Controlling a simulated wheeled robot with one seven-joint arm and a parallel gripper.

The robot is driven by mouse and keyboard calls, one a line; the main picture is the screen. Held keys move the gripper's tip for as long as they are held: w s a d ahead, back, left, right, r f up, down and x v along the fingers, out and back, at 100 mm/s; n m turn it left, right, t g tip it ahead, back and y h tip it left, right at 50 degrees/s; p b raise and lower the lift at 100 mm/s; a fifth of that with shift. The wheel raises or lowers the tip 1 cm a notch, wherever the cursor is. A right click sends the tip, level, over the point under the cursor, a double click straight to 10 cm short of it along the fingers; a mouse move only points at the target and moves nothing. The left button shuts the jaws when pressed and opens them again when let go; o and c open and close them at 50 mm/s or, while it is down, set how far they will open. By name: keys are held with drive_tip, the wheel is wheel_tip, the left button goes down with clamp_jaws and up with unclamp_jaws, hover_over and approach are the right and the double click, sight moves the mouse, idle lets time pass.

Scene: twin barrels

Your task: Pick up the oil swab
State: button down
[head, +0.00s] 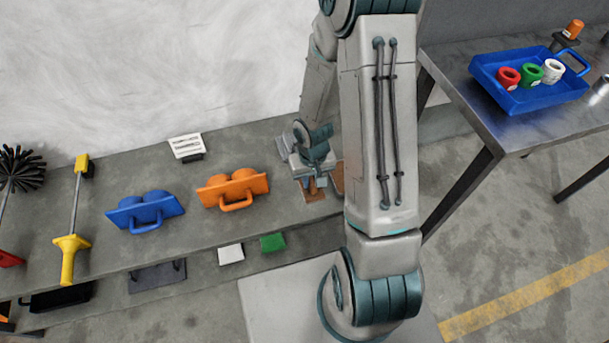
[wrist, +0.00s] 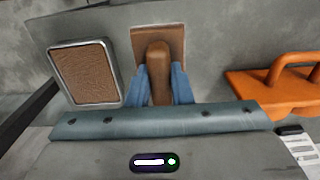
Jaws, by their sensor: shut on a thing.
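The oil swab appears to be the brown piece with a rounded upright handle and a flat square base (wrist: 158,68). My gripper (wrist: 159,85) is shut on its handle, one blue finger on each side. In the head view, my gripper (head: 313,184) points down over the grey bench, with the brown swab base (head: 314,195) just under it. I cannot tell whether the base touches the bench. A shallow metal tray with a brown textured pad (wrist: 84,72) lies beside the swab, to its left in the wrist view.
An orange twin-cup piece with a handle (head: 233,189) and a blue one (head: 146,211) stand left on the bench. A white slotted card (head: 186,147) stands behind. A blue tray (head: 520,99) with cups sits on the right table.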

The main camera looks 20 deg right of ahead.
drive_tip(key=s+d+r+p, duration=0.1)
drive_tip(key=s+r+p, duration=0.2)
drive_tip(key=s+r, duration=0.1)
drive_tip(key=shift+s+d+p, duration=0.35)
drive_tip(key=shift+s, duration=0.35)
drive_tip(key=s+p, duration=0.1)
drive_tip(key=p, duration=0.2)
drive_tip(key=s+p, duration=0.1)
drive_tip(key=p, duration=0.3)
drive_tip(key=shift+d+r, duration=0.35)
drive_tip(key=shift+r, duration=0.05)
drive_tip(key=c, duration=2.2)
unclamp_jaws()
